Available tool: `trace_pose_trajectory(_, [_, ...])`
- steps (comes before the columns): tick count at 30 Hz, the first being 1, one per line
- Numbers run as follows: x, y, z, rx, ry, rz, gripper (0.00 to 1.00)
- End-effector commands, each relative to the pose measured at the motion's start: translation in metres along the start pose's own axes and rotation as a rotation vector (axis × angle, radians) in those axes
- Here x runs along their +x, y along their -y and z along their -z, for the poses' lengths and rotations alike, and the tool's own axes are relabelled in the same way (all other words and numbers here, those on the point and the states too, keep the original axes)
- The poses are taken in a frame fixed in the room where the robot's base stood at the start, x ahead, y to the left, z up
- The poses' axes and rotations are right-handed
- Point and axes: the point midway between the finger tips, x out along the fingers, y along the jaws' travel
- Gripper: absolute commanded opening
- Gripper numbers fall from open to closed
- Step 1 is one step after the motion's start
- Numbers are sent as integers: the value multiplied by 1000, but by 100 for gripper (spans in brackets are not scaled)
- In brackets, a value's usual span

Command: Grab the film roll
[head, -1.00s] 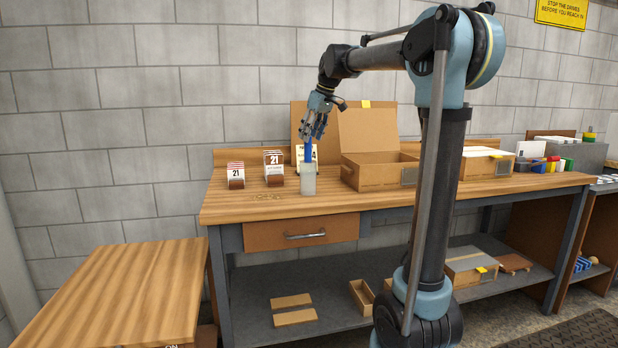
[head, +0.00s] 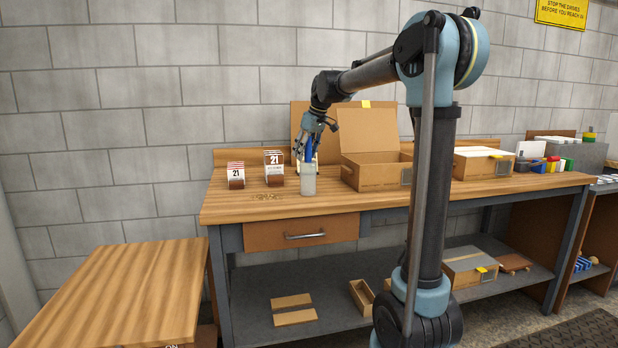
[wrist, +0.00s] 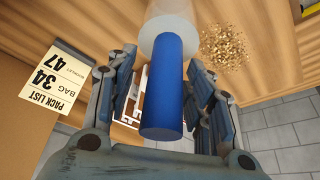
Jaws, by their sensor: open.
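The film roll (head: 308,182) stands upright on the workbench, a pale translucent cylinder with a blue handle rising from its top. In the wrist view the pale part (wrist: 166,32) is at the top and the blue handle (wrist: 162,105) runs toward the palm. My gripper (head: 308,156) is over the roll with the handle between its fingers. In the wrist view the open fingers (wrist: 160,68) stand on either side of the handle, with visible gaps.
An open cardboard box (head: 375,177) stands close on the right. A pack list card (wrist: 58,78) is beside the gripper. Brown crumbs (wrist: 224,45) lie on the bench (head: 350,196). The bench's front left is clear.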

Motion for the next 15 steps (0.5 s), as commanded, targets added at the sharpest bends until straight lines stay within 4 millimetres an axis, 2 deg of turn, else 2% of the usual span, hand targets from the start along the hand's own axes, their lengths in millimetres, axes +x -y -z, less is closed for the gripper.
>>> trace_pose_trajectory(1, [0,0,0,0,0,0,46])
trace_pose_trajectory(7, [0,0,0,0,0,0,0])
trace_pose_trajectory(15, [0,0,0,0,0,0,0])
